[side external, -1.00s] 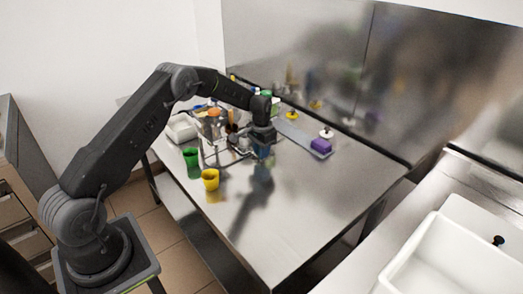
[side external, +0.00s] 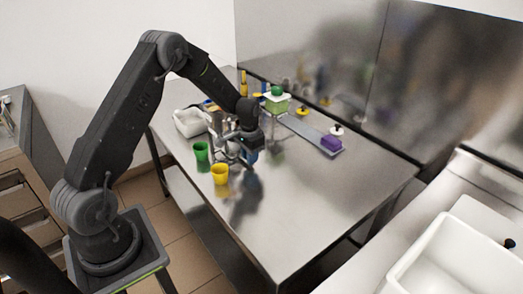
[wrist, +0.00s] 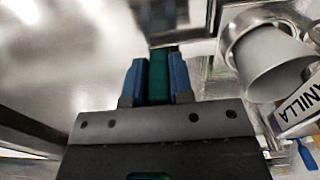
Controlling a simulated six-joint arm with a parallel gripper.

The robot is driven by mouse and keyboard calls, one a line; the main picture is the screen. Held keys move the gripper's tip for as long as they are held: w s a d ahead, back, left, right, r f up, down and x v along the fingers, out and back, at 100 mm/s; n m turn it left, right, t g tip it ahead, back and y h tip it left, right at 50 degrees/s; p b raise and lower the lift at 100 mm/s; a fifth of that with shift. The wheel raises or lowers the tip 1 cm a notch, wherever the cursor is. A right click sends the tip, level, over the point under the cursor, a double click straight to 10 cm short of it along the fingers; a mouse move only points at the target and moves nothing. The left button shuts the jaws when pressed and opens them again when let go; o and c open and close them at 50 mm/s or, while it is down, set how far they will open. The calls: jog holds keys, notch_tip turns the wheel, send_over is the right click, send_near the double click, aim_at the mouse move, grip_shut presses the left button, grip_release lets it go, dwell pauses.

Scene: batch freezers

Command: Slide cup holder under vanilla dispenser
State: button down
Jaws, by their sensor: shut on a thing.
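My gripper (wrist: 158,82) has two blue fingers, shut on a dark green piece (wrist: 159,72). That piece seems to be the handle of the cup holder; I cannot make out the whole holder. Just ahead of it in the wrist view is a metal part (wrist: 168,20), cut off by the top edge. To the right is a grey metal spout (wrist: 268,60) beside a white label reading "...NILLA" (wrist: 298,102), on the vanilla dispenser. In the side external view my gripper (side external: 250,157) is low over the table, next to metal frames (side external: 222,150), and my arm partly hides the dispensers.
A green cup (side external: 201,151) and a yellow cup (side external: 220,174) stand near the table's left edge. A white bin (side external: 190,121), a green-topped box (side external: 276,102) and a rail with a purple block (side external: 331,144) are farther back. The table's front right is clear.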

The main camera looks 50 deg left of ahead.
jog(key=shift+s, duration=1.5)
jog(key=c, duration=1)
grip_release()
notch_tip(320, 180, up, 14)
